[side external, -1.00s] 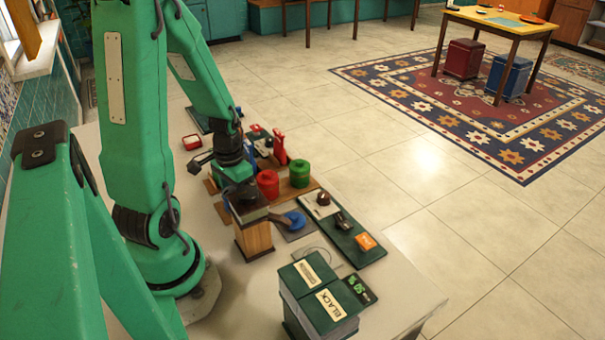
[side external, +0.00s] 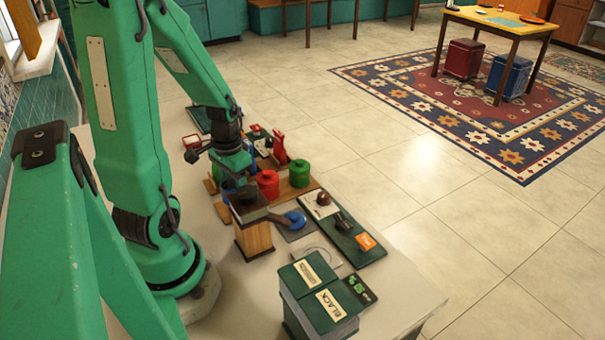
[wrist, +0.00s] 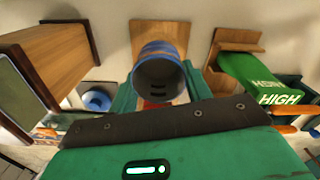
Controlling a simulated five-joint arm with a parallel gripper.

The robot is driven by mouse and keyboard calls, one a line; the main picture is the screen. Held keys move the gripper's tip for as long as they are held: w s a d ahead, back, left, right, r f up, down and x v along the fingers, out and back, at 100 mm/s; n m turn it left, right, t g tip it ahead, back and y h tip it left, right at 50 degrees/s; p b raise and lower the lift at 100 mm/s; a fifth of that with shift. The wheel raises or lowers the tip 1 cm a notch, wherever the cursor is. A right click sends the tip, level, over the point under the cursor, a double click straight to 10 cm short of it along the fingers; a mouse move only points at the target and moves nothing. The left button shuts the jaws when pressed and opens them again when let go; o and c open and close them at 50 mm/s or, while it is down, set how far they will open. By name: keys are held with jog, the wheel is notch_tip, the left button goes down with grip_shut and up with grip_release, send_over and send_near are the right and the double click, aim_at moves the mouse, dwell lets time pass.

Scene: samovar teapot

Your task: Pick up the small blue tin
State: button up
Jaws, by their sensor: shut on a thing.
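The small blue tin (wrist: 165,50) is between the fingers of my gripper (wrist: 163,98) in the wrist view. Its round grey end with dark slots faces the camera, and its blue wall shows behind. My gripper is shut on it. The wooden board (wrist: 180,25) shows behind the tin; I cannot tell whether the tin touches it. In the side view, my gripper (side external: 238,182) is low behind a wooden box, which hides part of the fingers and most of the tin.
The wooden box with a dark top (side external: 254,238) stands close in front of my gripper. A red tin (side external: 268,184) and a green tin (side external: 299,174) are to its right. A blue round thing (side external: 295,219) lies beside the box. Green boxes (side external: 318,295) stand nearer the camera.

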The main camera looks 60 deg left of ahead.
notch_tip(320, 180, up, 7)
dwell(0.5)
jog(key=shift+r, duration=0.2)
dwell(0.4)
